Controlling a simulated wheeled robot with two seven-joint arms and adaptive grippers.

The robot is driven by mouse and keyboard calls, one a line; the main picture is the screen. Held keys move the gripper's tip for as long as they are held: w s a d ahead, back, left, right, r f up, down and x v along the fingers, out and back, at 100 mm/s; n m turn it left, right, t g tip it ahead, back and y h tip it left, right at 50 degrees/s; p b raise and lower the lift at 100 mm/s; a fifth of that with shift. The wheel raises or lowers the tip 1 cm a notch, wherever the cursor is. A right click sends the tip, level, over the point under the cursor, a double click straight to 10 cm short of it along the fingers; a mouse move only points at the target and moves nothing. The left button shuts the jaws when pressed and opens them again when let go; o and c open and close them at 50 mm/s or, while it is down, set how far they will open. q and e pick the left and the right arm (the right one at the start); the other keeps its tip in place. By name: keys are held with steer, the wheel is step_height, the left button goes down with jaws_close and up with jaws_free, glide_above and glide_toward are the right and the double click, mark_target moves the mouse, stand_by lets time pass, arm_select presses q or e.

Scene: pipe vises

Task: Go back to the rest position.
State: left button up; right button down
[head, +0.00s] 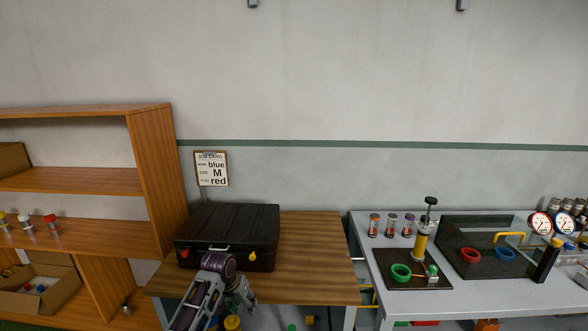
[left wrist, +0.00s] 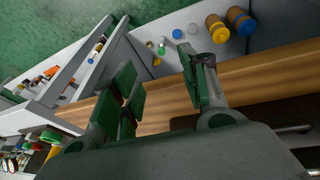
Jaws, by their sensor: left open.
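My left gripper (head: 238,298) is in front of the wooden table's front edge, below the black case, at the end of my left arm. In the left wrist view my left gripper (left wrist: 163,88) has its two green-padded fingers apart with nothing between them. The black case (head: 228,237) stands shut on the wooden table (head: 315,255), with a red and a yellow latch on its front. My right gripper is in neither view.
A wooden shelf (head: 150,180) stands at the left. A job card (head: 211,169) reads blue, M, red. At the right, a grey bench (head: 370,222) holds a yellow pump (head: 421,241), a black tray and gauges. Yellow and blue cylinders lie below the table in the left wrist view.

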arm_select(q)
steer(key=s+a+f, duration=0.1)
steer(key=s+f, duration=0.1)
steer(key=s, duration=0.6)
steer(key=s+a+f, duration=0.1)
steer(key=s+f, duration=0.2)
steer(key=s, duration=0.5)
steer(key=s+a+r+y, duration=0.1)
steer(key=s+a+r, duration=0.1)
steer(key=s, duration=0.6)
steer(key=s+a+r+y, duration=0.1)
steer(key=s+a+r, duration=0.1)
steer(key=s, duration=0.6)
steer(key=s+f, duration=0.3)
steer(key=f, duration=3)
steer(key=s+a+f+g, duration=0.1)
steer(key=s+a+f, duration=0.1)
steer(key=s+f, duration=0.7)
steer(key=s+a+f, duration=0.2)
steer(key=s+f, duration=0.8)
steer(key=s, duration=0.3)
steer(key=shift+f+m+g, duration=0.3)
steer(key=shift+m+g, duration=0.1)
